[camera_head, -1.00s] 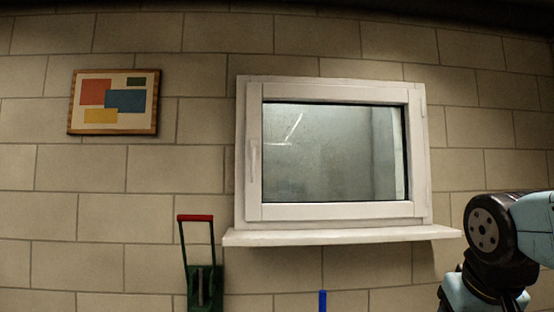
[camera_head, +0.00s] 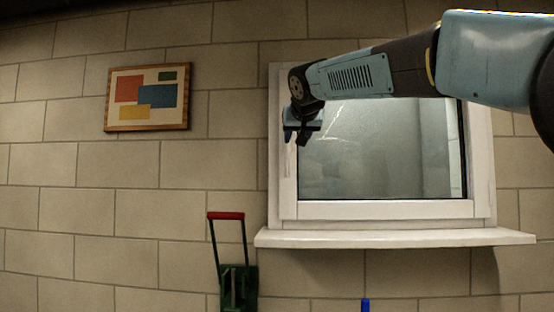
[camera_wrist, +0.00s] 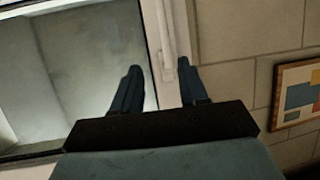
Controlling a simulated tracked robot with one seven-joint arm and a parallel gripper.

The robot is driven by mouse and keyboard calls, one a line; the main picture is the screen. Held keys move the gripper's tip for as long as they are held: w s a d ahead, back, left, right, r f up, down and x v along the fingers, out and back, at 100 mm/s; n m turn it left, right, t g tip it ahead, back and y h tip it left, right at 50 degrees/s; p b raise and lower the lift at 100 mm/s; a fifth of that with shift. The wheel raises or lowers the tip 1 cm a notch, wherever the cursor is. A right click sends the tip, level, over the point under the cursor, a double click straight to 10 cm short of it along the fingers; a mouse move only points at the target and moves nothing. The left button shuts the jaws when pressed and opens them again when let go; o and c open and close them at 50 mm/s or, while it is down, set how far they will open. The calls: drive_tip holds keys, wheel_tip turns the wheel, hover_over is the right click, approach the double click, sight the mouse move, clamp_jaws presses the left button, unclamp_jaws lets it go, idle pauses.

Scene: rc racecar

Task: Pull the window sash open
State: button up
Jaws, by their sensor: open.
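The white window sash (camera_head: 385,209) sits flush in its white frame (camera_head: 483,160) and looks closed. Its slim white handle (camera_head: 288,160) is upright on the left stile, partly hidden by my gripper (camera_head: 303,137). My arm reaches in from the right across the top of the window. In the wrist view my gripper (camera_wrist: 160,67) is open, its two dark fingers apart. The white handle (camera_wrist: 165,45) appears between and beyond the fingertips there. I cannot tell whether the fingers touch it.
A white sill (camera_head: 395,238) juts out below the window. A framed picture (camera_head: 147,97) hangs on the block wall to the left. A green object with a red-topped handle (camera_head: 226,216) stands below left, and a blue object (camera_head: 365,305) shows at the bottom edge.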

sight(287, 155)
drive_tip(key=x, duration=0.9)
drive_tip(key=a+x, duration=0.1)
drive_tip(key=x, duration=0.3)
drive_tip(key=shift+w, duration=0.35)
clamp_jaws()
